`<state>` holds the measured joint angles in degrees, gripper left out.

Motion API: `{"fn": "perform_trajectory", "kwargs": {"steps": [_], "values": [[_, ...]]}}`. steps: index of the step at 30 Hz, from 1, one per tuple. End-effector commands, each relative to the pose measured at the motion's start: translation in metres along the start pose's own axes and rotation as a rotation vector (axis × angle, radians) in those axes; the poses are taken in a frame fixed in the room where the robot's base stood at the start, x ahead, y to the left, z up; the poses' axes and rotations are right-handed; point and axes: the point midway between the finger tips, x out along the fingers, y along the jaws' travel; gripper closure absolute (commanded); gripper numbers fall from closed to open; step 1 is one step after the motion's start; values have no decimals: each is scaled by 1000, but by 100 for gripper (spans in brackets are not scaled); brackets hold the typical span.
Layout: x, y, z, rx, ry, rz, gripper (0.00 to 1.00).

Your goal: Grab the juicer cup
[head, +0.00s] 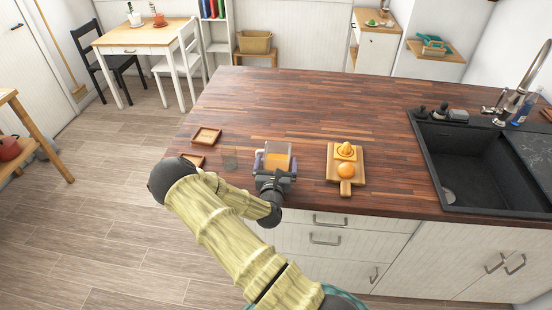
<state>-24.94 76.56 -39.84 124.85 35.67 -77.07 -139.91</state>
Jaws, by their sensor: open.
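The juicer cup (279,149), a clear container with orange in it, stands on the wooden countertop near its front edge. My gripper (276,163) is open at the near side of the cup, with one finger to its left and one to its right. The gripper hides the lower near part of the cup. I cannot tell whether the fingers touch it.
Wooden coasters (206,136) lie farther left. On the right, a cutting board (333,165) holds an orange (346,171) and an orange juicer piece (346,150). The sink (465,160) is far right. The counter behind is clear.

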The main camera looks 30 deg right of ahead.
Motion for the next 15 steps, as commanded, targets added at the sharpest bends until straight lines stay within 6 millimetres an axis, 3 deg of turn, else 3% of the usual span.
{"fn": "perform_trajectory", "kwargs": {"steps": [1,7,15], "values": [[0,0,0,0,0,0,4],[0,0,0,0,0,0,43],[0,0,1,0,-2,0,44]]}}
